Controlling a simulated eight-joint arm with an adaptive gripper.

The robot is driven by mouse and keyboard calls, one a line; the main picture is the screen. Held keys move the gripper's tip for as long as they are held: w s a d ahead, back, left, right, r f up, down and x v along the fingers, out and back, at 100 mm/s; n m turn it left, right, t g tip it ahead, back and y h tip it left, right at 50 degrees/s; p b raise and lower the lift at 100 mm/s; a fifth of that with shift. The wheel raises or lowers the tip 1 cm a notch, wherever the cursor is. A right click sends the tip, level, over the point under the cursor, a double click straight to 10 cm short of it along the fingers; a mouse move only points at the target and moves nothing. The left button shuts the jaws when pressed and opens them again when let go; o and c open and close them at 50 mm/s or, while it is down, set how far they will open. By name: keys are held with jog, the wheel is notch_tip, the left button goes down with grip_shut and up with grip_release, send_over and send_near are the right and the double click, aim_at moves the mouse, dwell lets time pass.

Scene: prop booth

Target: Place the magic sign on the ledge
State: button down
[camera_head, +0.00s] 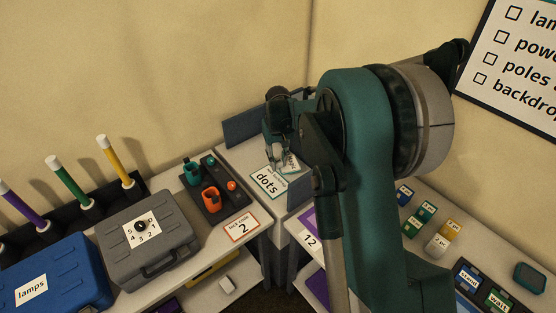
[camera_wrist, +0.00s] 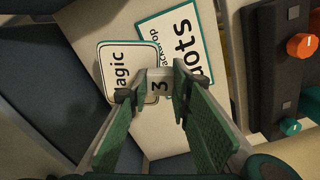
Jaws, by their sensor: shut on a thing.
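The magic sign, a pale card with a dark edge and "Magic" lettering, shows at my fingertips in the wrist view (camera_wrist: 112,61) and partly in the head view (camera_head: 290,163). My gripper (camera_wrist: 153,91) is shut on it, with a small grey block marked "3" between the fingertips. In the head view, my gripper (camera_head: 277,160) is over the pale corner surface (camera_head: 237,157). The sign is close to the teal-edged "dots" card (camera_head: 268,181); I cannot tell whether they touch. A dark slanted strip (camera_head: 243,127) runs along the back; I cannot tell which part is the ledge.
A dark panel with teal and orange knobs (camera_head: 230,203) and a grey case (camera_head: 150,238) stand to the left. A card marked "2" (camera_head: 241,227) lies at the front edge. Small coloured blocks (camera_head: 426,211) lie to the right. My arm hides much of the middle.

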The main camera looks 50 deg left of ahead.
aim_at(278, 177)
jog(key=shift+f+b, duration=0.6)
jog(key=shift+f, duration=2.15)
jog(key=shift+f, duration=0.4)
jog(key=c, duration=2)
grip_release()
jog(key=shift+c, duration=0.2)
jog(key=shift+r, duration=0.1)
jog(key=shift+r, duration=5.95)
